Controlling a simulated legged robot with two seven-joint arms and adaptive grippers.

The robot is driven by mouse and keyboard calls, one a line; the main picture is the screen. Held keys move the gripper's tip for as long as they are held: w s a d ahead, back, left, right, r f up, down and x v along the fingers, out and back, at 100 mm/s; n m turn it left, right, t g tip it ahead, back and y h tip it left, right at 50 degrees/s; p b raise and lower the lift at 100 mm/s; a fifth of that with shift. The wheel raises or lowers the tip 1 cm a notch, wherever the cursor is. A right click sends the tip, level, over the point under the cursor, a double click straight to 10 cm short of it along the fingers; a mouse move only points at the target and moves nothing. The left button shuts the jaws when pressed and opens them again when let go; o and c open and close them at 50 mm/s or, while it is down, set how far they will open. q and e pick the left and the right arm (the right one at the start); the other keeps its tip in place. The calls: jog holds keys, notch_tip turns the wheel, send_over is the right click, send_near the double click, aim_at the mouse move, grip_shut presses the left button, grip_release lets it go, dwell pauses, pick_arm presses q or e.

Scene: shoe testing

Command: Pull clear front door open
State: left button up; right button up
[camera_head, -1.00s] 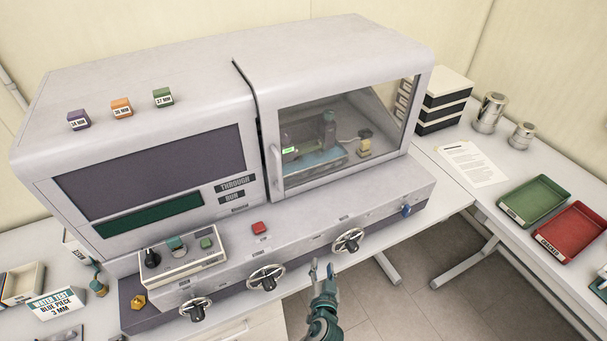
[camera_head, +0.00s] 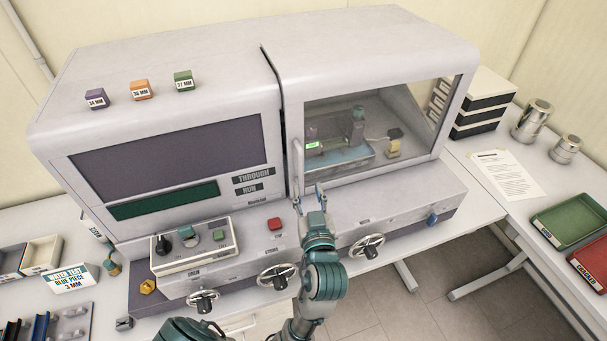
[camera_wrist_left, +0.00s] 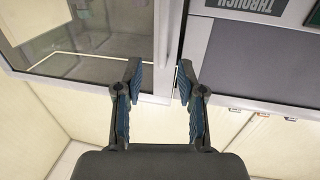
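The clear front door (camera_head: 375,130) of the large grey machine is closed in the head view. A slim vertical handle (camera_head: 298,160) stands at its left edge. In the left wrist view the open gripper (camera_wrist_left: 159,78) faces the machine, with the door's glass (camera_wrist_left: 90,40) on the left and the grey panel on the right. I cannot tell whether a fingertip touches the handle. My right gripper is out of view.
A ledge with a red button (camera_head: 276,224) and handwheels (camera_head: 367,246) runs below the door. A control box (camera_head: 195,247) sits to the left. Stacked boxes (camera_head: 484,105), metal cups and trays (camera_head: 570,215) are on the right table. Floor shows in front.

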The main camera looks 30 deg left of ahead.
aim_at(301, 166)
pick_arm(q)
jog(key=x, duration=0.9)
jog(key=shift+s+a+r+b, duration=0.1)
jog(key=shift+s+b, duration=0.05)
jog(key=shift+b, duration=0.25)
jog(key=shift+w+a, duration=0.4)
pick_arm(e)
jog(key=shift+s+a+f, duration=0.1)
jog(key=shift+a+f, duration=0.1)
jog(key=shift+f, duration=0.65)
pick_arm(q)
jog(key=shift+d, duration=0.1)
grip_shut()
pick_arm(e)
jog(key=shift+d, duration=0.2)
